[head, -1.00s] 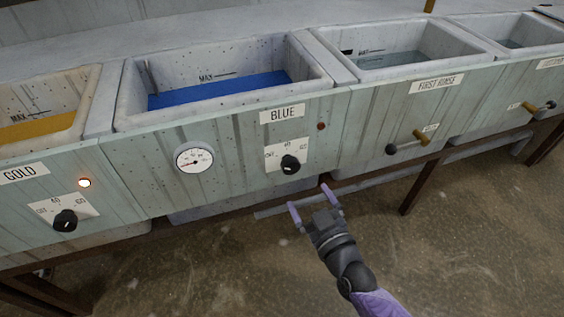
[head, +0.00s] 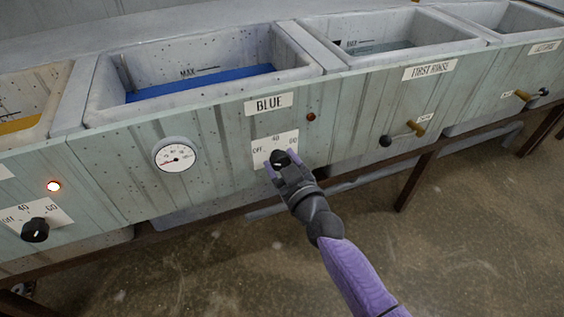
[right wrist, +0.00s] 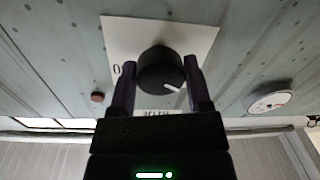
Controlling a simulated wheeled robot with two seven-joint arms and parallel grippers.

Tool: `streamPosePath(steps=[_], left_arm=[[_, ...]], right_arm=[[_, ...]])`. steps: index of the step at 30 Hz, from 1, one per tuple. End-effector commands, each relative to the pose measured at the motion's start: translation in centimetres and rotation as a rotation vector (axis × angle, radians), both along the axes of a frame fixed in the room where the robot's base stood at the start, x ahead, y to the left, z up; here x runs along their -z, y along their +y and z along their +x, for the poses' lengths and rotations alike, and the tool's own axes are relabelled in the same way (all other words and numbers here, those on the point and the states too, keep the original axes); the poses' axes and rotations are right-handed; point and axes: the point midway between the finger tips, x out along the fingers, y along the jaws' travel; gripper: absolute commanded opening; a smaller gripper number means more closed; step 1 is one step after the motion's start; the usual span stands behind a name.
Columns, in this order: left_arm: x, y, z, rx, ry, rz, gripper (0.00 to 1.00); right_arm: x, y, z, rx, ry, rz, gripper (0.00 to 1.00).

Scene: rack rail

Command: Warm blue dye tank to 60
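The blue dye tank (head: 98,92) holds blue liquid (head: 190,85) and carries a BLUE label (head: 269,103). Its black knob (head: 279,158) sits on a white plate (head: 262,147) marked OFF, 40 and 60. In the upside-down right wrist view, the knob (right wrist: 158,70) has its white mark toward the lower right, which is the OFF side. My right gripper (head: 282,163) has one finger on each side of the knob; a firm grip does not show. The round gauge (head: 175,154) has its red needle low at the left. The tank's lamp (head: 311,117) is dark red, unlit. My left gripper is out of view.
At left, the gold tank has a lit lamp (head: 54,186) and its own black knob (head: 35,230). Open floor (head: 450,250) lies in front.

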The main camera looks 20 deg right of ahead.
Motion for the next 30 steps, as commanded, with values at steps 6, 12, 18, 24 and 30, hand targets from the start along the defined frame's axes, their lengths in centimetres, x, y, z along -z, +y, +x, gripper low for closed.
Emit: streamPosePath(steps=[6,12,18,24,30], left_arm=[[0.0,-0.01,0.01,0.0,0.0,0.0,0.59],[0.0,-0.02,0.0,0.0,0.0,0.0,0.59],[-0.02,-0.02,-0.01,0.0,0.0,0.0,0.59],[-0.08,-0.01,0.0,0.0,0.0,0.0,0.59],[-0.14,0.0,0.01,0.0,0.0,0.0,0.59]], right_arm=[[0.02,0.0,-0.02,0.0,0.0,0.0,0.15],[0.03,0.01,-0.03,-0.001,0.001,0.004,0.02],[0.06,0.0,-0.04,-0.001,0.003,0.058,0.02],[0.06,0.0,-0.04,-0.001,0.007,0.192,0.02],[0.1,0.0,-0.04,-0.001,0.015,0.378,0.02]])
